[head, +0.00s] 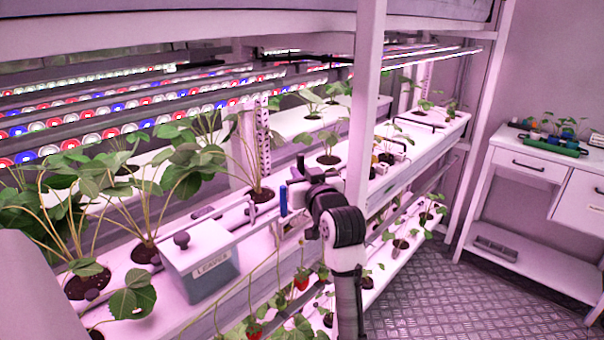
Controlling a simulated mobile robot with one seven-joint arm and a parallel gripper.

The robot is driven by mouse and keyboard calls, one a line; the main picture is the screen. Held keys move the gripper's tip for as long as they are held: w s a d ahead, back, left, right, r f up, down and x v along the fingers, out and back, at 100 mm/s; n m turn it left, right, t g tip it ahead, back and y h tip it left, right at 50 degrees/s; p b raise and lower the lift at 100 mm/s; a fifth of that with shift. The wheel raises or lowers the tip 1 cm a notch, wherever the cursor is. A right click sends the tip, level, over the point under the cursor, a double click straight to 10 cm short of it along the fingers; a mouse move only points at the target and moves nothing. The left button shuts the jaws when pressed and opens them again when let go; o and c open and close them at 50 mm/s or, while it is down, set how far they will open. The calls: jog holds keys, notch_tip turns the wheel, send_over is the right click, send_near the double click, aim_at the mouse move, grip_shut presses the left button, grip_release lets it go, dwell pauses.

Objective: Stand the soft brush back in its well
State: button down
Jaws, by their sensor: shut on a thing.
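My gripper (293,192) is in the middle of the head view, over the front edge of the near white growing shelf (222,312). Its wrist hides part of the fingers. A narrow blue upright thing (283,201) stands at the fingertips, and my gripper is shut on it; it looks like the soft brush's handle. Its bristles cannot be made out. I cannot pick out the brush's well for sure; pale fittings (291,224) show just below the blue thing.
A lidded grey box (200,262) labelled "LEAVES" sits left of my gripper. Strawberry plants (145,250) stand in the shelf's holes. A white rack post (366,100) rises close to my arm. At right is a white desk (526,168) with plants; the metal floor (470,290) is clear.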

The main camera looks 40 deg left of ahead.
jog(key=shift+f+b, duration=1.85)
jog(key=shift+f, duration=0.8)
jog(key=c, duration=1.3)
grip_release()
jog(key=shift+o, duration=0.5)
jog(key=o, duration=0.3)
jog(key=shift+r+p, duration=2.4)
jog(key=shift+r, duration=0.6)
